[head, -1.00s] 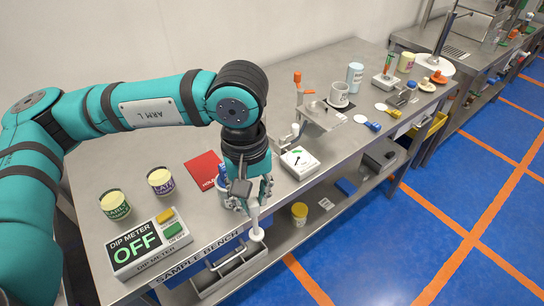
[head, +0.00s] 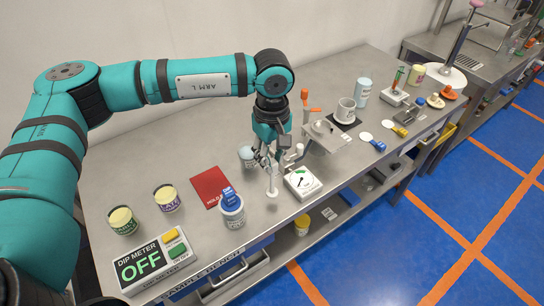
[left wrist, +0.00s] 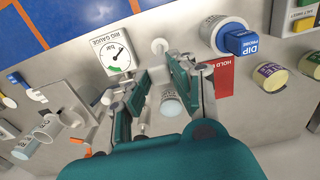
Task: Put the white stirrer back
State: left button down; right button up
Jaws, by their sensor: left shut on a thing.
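The white stirrer (head: 272,182), a thin rod with a round white disc at its lower end, hangs roughly upright from my left gripper (head: 269,158), disc down. My left gripper is shut on its upper part, over the bench between a pale cup (head: 246,156) and the rig gauge (head: 302,183). In the left wrist view the stirrer's disc (left wrist: 160,46) shows beyond the fingers of my left gripper (left wrist: 168,75). The pale cup (left wrist: 172,106) shows there between the fingers. Whether the disc touches the bench I cannot tell. My right gripper is out of view.
A white jar with a blue dip probe (head: 232,209) stands in front, left of the stirrer. A red card (head: 210,186), two labelled tubs (head: 166,198) and the dip meter reading OFF (head: 152,262) are further left. A metal stand with a clamp (head: 327,136) is close on the right.

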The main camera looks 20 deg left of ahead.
aim_at(272, 158)
pick_arm(q)
jog(key=shift+w+a, duration=0.1)
jog(key=shift+w, duration=0.3)
jog(key=shift+f, duration=0.2)
notch_tip(272, 158, down, 2)
jog(key=shift+f+p, duration=0.1)
jog(key=shift+p, duration=0.8)
jog(key=shift+f, duration=0.55)
jog(key=shift+f+b, duration=0.2)
jog(key=shift+b, duration=0.1)
jog(key=c, duration=1.1)
grip_release()
jog(key=shift+r, duration=0.1)
jog(key=shift+c, duration=0.2)
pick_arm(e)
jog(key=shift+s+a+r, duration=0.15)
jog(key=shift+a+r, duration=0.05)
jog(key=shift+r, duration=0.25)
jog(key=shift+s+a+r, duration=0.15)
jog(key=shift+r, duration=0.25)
